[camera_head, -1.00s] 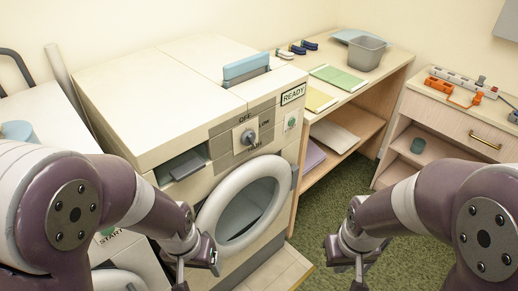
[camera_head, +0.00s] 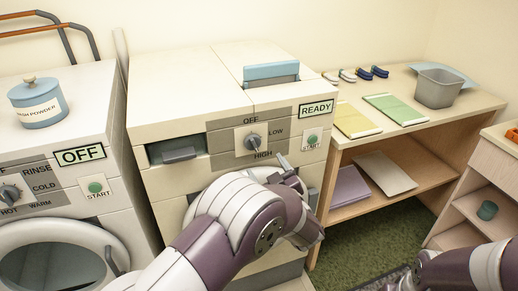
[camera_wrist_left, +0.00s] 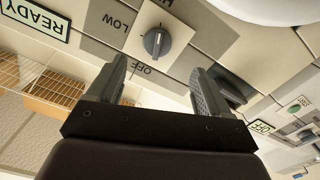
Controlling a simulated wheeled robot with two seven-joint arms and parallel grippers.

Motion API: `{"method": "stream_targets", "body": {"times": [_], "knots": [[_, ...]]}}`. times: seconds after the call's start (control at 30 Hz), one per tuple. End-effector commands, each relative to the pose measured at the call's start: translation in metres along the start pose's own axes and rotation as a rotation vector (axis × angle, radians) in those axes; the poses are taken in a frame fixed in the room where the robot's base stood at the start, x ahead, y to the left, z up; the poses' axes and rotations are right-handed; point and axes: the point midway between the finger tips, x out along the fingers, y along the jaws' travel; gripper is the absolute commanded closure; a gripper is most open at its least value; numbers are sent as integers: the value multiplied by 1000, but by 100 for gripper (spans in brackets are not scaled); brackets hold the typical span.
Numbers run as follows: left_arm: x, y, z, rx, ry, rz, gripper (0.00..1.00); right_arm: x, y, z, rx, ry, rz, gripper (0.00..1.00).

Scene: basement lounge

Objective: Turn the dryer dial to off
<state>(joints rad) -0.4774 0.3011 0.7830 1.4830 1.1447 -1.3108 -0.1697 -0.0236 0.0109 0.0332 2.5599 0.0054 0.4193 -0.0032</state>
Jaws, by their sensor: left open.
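The dryer dial (camera_head: 253,141) is a grey knob on a pale square plate, with OFF above, LOW at right and HIGH below. Its mark looks turned away from OFF, toward the HIGH side. The dial shows upside down in the left wrist view (camera_wrist_left: 157,42), beyond the fingertips. My left gripper (camera_head: 283,170) is open and empty, just below and right of the dial, apart from it. Its two fingers show in the left wrist view (camera_wrist_left: 157,88). My right arm is at the lower right; its gripper (camera_head: 400,284) is partly cut off, and its jaws are unclear.
The dryer (camera_head: 165,120) shows a READY sign (camera_head: 316,109) and a START button (camera_head: 312,139). My left arm hides most of its door. A washer (camera_head: 85,110) reading OFF stands at left. A shelf table (camera_head: 400,83) with cloths and a grey bin is at right.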

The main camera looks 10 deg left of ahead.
Motion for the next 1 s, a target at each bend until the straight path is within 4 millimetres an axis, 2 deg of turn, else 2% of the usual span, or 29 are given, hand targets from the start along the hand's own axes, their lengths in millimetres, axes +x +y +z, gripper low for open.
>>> {"method": "stream_targets", "body": {"times": [0.2, 0.4, 0.53, 0.77, 0.93, 1.0], "knots": [[57, 0, -1, -1, 1, -2, 21, -2, 0, 0, 0, 0, 0, 100], [92, 1, 0, -1, -1, 2, 21, -4, 0, 0, 0, 0, 0, 100], [101, 1, 0, -1, -2, 2, 21, -4, 0, 0, 0, 0, 0, 100], [102, 1, 0, -1, -2, 3, 21, -4, 0, 0, 0, 0, 0, 100], [102, 1, 0, -1, -3, 3, 73, -4, 0, 0, 0, 0, 0, 100], [101, 1, 0, -1, -3, 3, 76, -4, 0, 0, 0, 0, 0, 100]]}}
